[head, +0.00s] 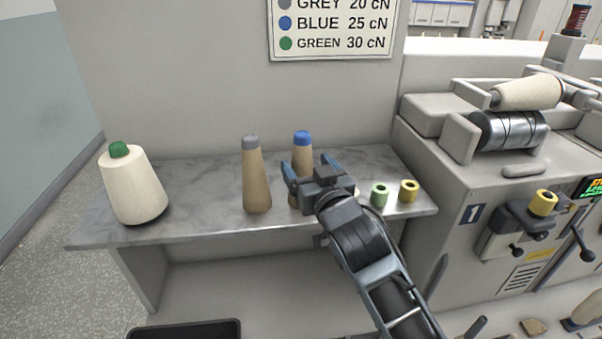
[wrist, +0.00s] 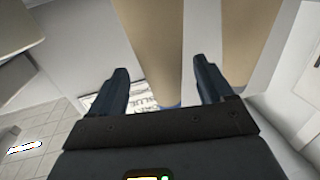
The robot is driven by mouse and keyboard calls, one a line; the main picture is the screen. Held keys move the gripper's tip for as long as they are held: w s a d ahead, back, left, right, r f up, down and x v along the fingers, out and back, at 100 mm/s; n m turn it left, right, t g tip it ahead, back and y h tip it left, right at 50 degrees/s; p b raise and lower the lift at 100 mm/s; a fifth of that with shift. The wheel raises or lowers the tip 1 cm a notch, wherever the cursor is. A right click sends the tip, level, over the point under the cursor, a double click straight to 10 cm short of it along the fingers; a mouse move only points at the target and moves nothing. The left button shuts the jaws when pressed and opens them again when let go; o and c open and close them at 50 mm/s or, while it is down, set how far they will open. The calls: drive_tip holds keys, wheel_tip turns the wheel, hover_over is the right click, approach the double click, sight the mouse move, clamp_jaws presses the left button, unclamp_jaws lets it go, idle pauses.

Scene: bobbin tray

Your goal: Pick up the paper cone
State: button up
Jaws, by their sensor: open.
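Two tan paper cones stand upright on the marble-topped shelf (head: 205,226) in the head view. One paper cone has a grey tip (head: 257,183). The other has a blue tip (head: 302,139), and its lower body is partly hidden behind my gripper (head: 308,168). My gripper is open, with its fingers pointing toward the blue-tipped cone. In the wrist view, that cone (wrist: 152,45) shows between and beyond the open fingers (wrist: 160,68), and the grey-tipped cone (wrist: 246,40) shows to the right. I cannot tell whether the fingers touch the cone.
A wide cream yarn cone (head: 133,190) with a green tip stands at the shelf's left. A green bobbin (head: 379,194) and a yellow bobbin (head: 408,190) stand right of my gripper. A winding machine (head: 450,180) borders the shelf's right. A sign (head: 331,30) hangs above.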

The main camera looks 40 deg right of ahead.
drive_tip(key=x, duration=0.4)
drive_tip(key=shift+w+a+f+p, duration=0.15)
drive_tip(key=shift+w+p, duration=0.1)
drive_tip(key=shift+p, duration=0.15)
drive_tip(key=c, duration=1)
